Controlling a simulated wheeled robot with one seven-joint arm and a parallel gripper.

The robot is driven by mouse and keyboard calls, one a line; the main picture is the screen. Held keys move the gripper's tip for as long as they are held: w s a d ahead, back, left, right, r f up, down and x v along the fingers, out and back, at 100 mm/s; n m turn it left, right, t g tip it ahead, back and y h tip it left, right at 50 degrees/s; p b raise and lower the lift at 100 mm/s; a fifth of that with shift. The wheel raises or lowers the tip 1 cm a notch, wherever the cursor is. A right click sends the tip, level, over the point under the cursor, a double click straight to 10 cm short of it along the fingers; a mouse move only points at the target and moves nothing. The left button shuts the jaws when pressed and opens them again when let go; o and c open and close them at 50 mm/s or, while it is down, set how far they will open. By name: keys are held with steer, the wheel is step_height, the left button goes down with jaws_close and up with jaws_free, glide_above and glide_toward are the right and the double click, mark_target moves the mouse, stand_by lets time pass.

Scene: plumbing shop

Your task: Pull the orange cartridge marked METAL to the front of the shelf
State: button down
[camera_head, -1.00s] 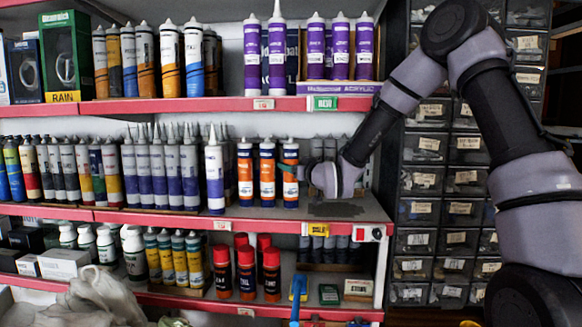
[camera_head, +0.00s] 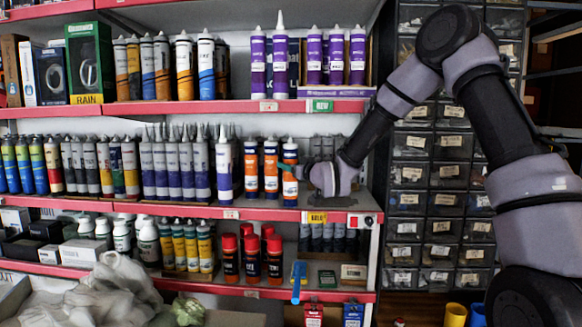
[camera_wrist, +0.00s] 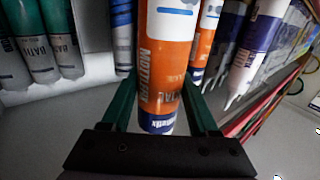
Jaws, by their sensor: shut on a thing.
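Three orange and white cartridges stand upright on the middle shelf in the head view. The rightmost orange cartridge (camera_head: 290,178) is between the fingers of my gripper (camera_head: 292,168) and stands slightly forward of the other two, the middle one (camera_head: 270,172) and the left one (camera_head: 251,172). In the wrist view, my gripper (camera_wrist: 158,95) has its green fingers shut around this cartridge (camera_wrist: 165,65).
A white and purple cartridge (camera_head: 224,170) stands close on the left, near the shelf's red front edge (camera_head: 268,214). An upper shelf (camera_head: 230,107) runs overhead. Drawer cabinets (camera_head: 412,173) stand at right.

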steer(key=shift+s, duration=0.15)
steer(key=shift+c, duration=0.3)
jaws_free()
steer(key=v, duration=1.1)
steer(key=s+d+r+m+g+h, duration=0.2)
steer(key=s+d+r+m+h, duration=0.15)
steer(key=d, duration=0.55)
steer(key=s+d+r+m+g+h, duration=0.25)
steer(key=s+d+h, duration=0.25)
steer(key=d, duration=0.4)
steer(key=s+d+r+m+g, duration=0.1)
steer(key=s+d+m, duration=0.1)
steer(key=s, duration=0.8)
steer(key=s+d+r+m+g, duration=0.1)
steer(key=s+d, duration=0.3)
steer(key=s, duration=0.6)
steer(key=shift+m+g+y, duration=0.45)
steer(key=shift+m+g, duration=0.3)
steer(key=shift+m, duration=0.15)
